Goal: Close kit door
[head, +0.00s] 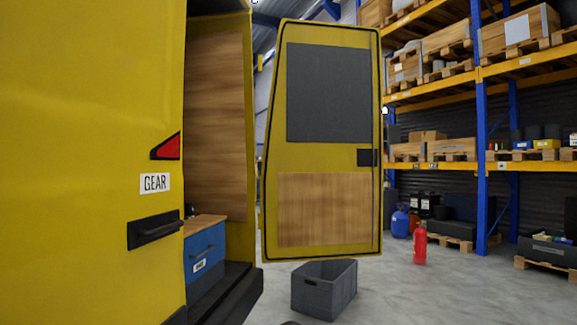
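The kit door is most likely the yellow van's rear door (328,160), which stands wide open and shows its inner side. It has a dark window panel on top, a wood panel below, and a small black latch (367,157) at its right edge. The near yellow door or body panel (90,120) at the left carries a GEAR label (155,183) and a black handle (155,230). A blue drawer box (205,258) shows inside the opening. My gripper is not in view.
A grey open crate (324,290) stands on the floor below the open door. A red extinguisher (420,244) stands farther right. Blue and orange racks (483,150) with pallets and boxes line the right side.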

